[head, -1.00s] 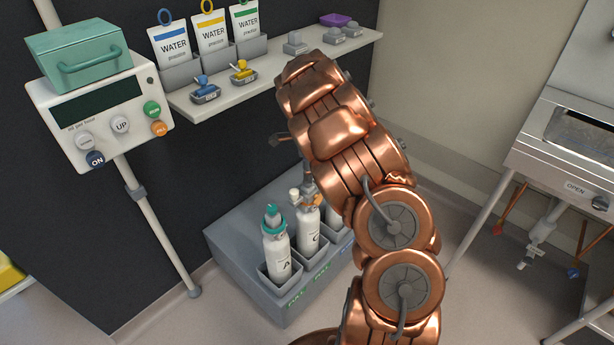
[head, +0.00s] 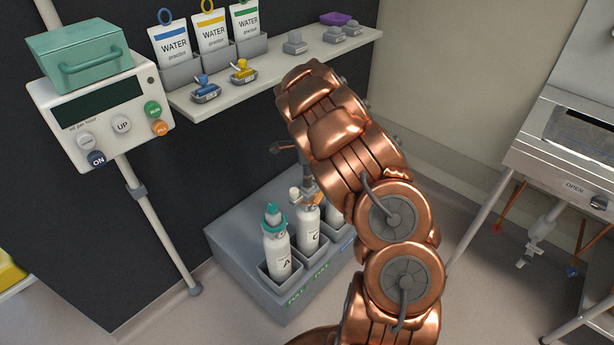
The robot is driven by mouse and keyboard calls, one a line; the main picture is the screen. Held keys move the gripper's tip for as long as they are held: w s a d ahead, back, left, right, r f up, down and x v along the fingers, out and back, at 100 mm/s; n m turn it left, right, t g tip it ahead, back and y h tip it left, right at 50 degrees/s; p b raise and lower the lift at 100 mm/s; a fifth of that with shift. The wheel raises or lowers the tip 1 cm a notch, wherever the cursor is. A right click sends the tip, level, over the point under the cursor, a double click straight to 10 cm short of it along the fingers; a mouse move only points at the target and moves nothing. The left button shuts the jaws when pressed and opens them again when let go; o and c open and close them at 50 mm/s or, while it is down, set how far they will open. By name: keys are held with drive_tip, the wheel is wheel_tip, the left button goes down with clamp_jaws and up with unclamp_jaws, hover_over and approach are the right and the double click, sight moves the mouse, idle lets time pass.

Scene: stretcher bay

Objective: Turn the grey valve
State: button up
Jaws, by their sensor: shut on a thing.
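Gas cylinder C (head: 307,232) stands upright in the grey rack on the floor, with a white knob and a brassy fitting at its neck. My gripper (head: 306,178) reaches down over the top of this cylinder and is mostly hidden behind my copper arm; only some dark grey parts show at the arm's left edge. It is shut on the grey valve at the cylinder's top, though the valve and the contact are largely hidden. Cylinder A (head: 276,250), with a teal valve (head: 272,216), stands to the left, apart from my gripper.
The grey rack (head: 235,253) also holds a cylinder mostly hidden by my arm. A pump (head: 100,115) on a pole stands left; a metal-legged stand (head: 545,135) is right.

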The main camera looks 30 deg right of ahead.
clamp_jaws()
drive_tip(key=shift+f+n, duration=0.1)
drive_tip(key=shift+n, duration=0.2)
drive_tip(key=shift+a+n+b, duration=0.1)
drive_tip(key=shift+n+b, duration=0.95)
drive_tip(key=shift+n, duration=0.15)
drive_tip(key=n+b, duration=0.2)
drive_tip(key=n, duration=0.2)
drive_tip(key=shift+n, duration=0.3)
drive_tip(key=n+b, duration=0.2)
drive_tip(key=n, duration=0.2)
drive_tip(key=n+b, duration=0.1)
drive_tip(key=n, duration=0.5)
drive_tip(key=shift+s+n+b, duration=0.1)
drive_tip(key=shift+n+b, duration=0.25)
drive_tip(key=shift+n, duration=0.05)
drive_tip(key=n, duration=0.5)
drive_tip(key=shift+n+b, duration=0.3)
